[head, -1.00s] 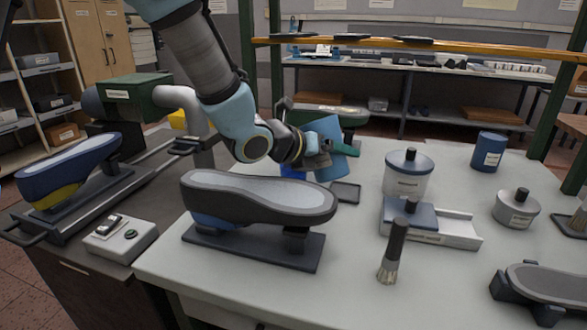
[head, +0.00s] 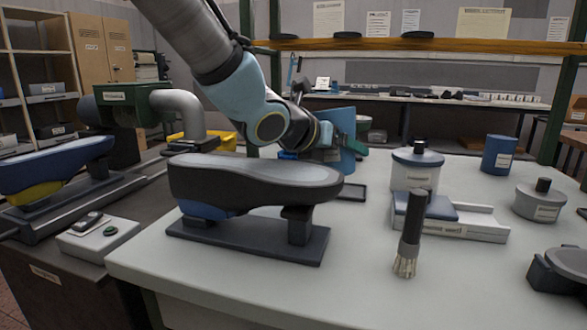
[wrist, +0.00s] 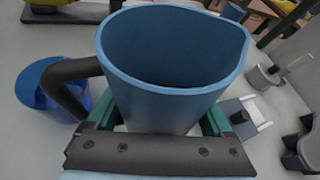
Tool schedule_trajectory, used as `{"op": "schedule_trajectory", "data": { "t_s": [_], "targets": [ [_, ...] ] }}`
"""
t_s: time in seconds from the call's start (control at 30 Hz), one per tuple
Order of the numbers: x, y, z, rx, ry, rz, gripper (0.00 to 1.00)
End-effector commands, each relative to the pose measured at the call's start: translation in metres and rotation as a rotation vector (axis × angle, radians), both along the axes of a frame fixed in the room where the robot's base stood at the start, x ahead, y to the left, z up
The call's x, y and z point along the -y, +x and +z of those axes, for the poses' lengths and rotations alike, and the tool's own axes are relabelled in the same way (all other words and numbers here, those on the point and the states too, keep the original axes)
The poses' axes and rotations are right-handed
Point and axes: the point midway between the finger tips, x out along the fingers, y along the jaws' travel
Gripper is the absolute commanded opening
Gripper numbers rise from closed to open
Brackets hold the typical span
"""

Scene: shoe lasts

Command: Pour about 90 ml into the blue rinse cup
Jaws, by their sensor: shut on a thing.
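A blue jug (head: 339,140) with a dark handle is held in my gripper (head: 345,143), above the back of the white table. In the wrist view the jug (wrist: 172,95) stands between the green fingers of my gripper (wrist: 160,120), its open mouth toward the camera. No liquid surface can be made out inside. A blue cup (wrist: 38,84) stands on the table left of the jug in the wrist view, apart from it and partly behind the handle. In the head view only a small blue patch (head: 288,155) of it shows behind my gripper.
A shoe last on a dark stand (head: 250,240) occupies the front left of the table (head: 350,290). A brush (head: 410,235), a lidded pot (head: 417,168), a blue canister (head: 498,154) and a grey tin (head: 540,200) stand to the right. A small dark tray (head: 352,192) lies near the jug.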

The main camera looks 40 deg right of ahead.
Motion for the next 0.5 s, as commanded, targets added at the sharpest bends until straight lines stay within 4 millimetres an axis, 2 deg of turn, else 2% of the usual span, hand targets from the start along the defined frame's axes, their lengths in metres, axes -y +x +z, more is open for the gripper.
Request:
{"op": "schedule_trajectory", "data": {
  "t_s": [0.03,0.13,0.5],
  "targets": [
    [0.0003,-0.0008,-0.0053,0.015,-0.003,-0.001,0.16],
    [0.0003,-0.0017,-0.0052,0.041,-0.005,0.000,0.16],
    [0.0010,-0.0033,0.0030,0.156,-0.007,-0.001,0.16]
  ]
}}
